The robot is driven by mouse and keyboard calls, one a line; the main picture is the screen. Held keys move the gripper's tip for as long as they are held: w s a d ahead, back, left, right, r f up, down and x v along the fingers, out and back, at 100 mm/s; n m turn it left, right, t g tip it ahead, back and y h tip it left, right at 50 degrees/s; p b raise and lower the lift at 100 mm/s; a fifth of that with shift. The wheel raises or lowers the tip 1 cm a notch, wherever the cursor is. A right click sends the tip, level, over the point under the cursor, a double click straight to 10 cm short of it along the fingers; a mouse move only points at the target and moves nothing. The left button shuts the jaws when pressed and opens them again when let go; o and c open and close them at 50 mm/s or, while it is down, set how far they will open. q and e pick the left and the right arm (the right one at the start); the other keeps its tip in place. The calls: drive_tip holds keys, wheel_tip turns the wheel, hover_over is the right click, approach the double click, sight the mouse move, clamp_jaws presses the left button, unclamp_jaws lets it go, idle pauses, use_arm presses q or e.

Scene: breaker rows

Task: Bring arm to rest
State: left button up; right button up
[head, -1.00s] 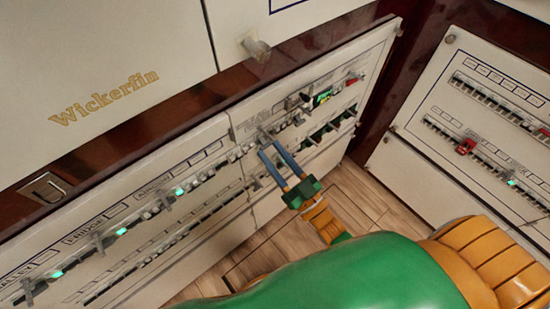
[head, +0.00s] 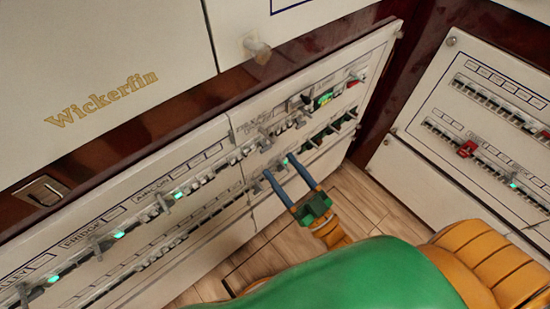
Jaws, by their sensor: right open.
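My right gripper (head: 278,168) is open, its two blue fingers parallel with nothing between them. It is in front of the lower breaker row of the long white panel (head: 215,137), near the panel's right part. The fingertips look close to the lower row; I cannot tell whether they touch it. My green and orange right arm (head: 350,275) fills the bottom right of the view. My left gripper is not in view.
The panel's upper row has several grey handles and green lights (head: 178,194). A red switch (head: 355,79) is at its right end. A second white panel (head: 485,120) with a red switch (head: 467,148) stands at right. Wooden floor (head: 355,200) lies between them.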

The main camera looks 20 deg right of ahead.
drive_tip(key=shift+v, duration=1.65)
